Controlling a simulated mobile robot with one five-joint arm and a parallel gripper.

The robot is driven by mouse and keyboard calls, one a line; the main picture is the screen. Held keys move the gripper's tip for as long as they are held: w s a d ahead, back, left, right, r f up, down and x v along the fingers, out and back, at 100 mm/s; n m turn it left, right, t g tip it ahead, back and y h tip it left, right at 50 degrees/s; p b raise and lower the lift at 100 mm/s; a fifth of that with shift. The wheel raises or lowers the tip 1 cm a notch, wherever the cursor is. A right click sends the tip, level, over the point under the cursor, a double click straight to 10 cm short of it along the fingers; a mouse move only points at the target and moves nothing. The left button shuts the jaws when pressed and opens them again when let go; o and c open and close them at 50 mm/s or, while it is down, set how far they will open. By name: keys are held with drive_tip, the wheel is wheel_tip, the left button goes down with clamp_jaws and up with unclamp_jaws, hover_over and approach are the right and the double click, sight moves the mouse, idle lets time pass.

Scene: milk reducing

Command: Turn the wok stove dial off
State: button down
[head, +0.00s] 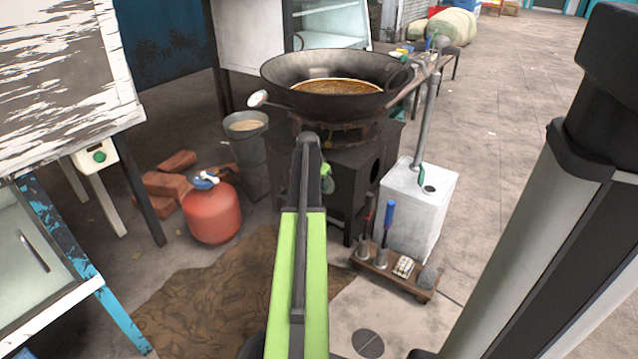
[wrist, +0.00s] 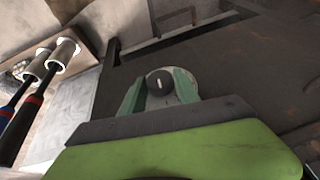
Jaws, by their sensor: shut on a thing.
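The stove dial (wrist: 160,82) is a dark round knob with a short light mark, set on a pale round plate, in the wrist view. The mark stands close to upright in that picture. My gripper (wrist: 160,92) has its two green fingers on either side of the dial, shut on it. In the head view my gripper (head: 327,180) is at the front of the dark wok stove (head: 347,190), and the dial is hidden behind my arm. A black wok (head: 280,77) with brown liquid sits on the stove's burner.
A red gas cylinder (head: 213,214), bricks (head: 165,186) and a grey bucket (head: 250,160) stand left of the stove. A white canister (head: 432,200) and a wooden rack (head: 395,279) with tools stand to the right. A brown cloth (head: 205,290) covers the floor in front.

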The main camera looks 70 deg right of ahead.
drive_tip(key=c, duration=0.9)
unclamp_jaws()
drive_tip(key=shift+r, duration=0.1)
drive_tip(key=p+v, duration=1)
drive_tip(key=v, duration=0.1)
drive_tip(key=p+v, duration=0.6)
drive_tip(key=shift+s+a+r, duration=0.1)
drive_tip(key=shift+s, duration=0.2)
